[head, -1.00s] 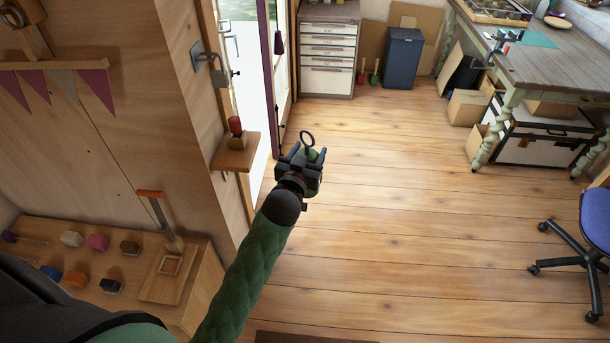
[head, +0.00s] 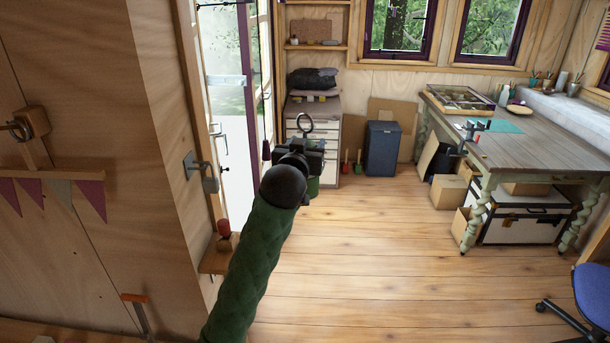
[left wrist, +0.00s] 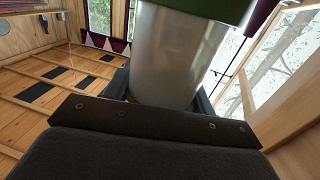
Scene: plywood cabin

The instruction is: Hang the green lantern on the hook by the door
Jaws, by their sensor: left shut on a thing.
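My left gripper (head: 299,160) is shut on the green lantern (head: 313,187) and holds it up in front of the doorway. The lantern's dark ring (head: 305,122) stands above the jaws; most of its body is hidden behind the gripper and arm. In the left wrist view the lantern's pale, shiny cylinder (left wrist: 175,55) sits between the jaws, with a green part above it. A grey metal plate with a projecting arm (head: 191,165) is on the door post, left of the lantern and apart from it. I cannot tell whether it is the hook. My right gripper is out of view.
A small wooden shelf (head: 212,262) with a red-topped item (head: 223,229) juts from the post below the plate. The open door (head: 252,90) stands behind the lantern. A drawer unit (head: 325,135), blue bin (head: 382,148) and workbench (head: 520,145) stand farther back. The middle floor is clear.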

